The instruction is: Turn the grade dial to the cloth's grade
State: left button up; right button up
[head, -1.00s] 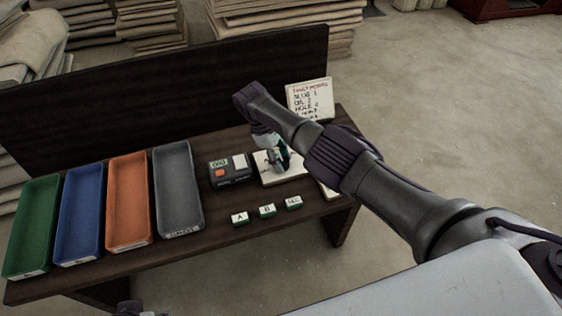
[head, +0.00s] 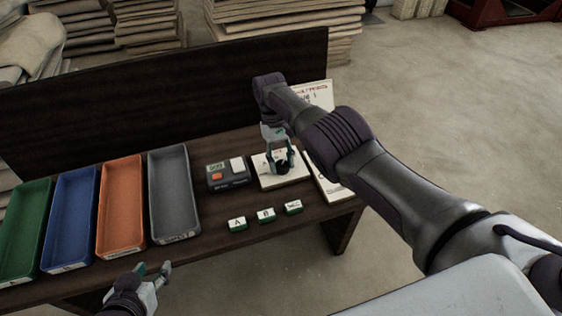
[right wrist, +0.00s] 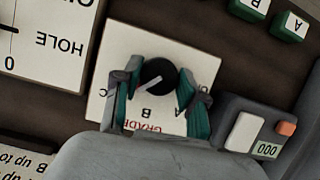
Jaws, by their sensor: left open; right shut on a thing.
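The grade dial is a round black knob (right wrist: 158,76) with a pale pointer mark, on a white plate (head: 296,178) lettered GRADE. My right gripper (right wrist: 160,90) is shut on the knob, one teal-lined finger on each side. My left gripper (head: 153,272) is open and empty at the table's front edge, below the grey tray. I cannot pick out a cloth being graded.
Green, blue, orange and grey trays (head: 175,195) stand at the left. A counter box (head: 228,181) reading 000 sits left of the dial. Three green-and-white blocks (head: 266,215) lie in front. A fault-points card (head: 318,94) stands behind my right arm. Cloth stacks (head: 290,20) lie behind.

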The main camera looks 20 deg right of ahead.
jog(key=shift+m, duration=0.3)
dwell(0.4)
jog(key=o, duration=1.1)
jog(key=shift+o, duration=0.2)
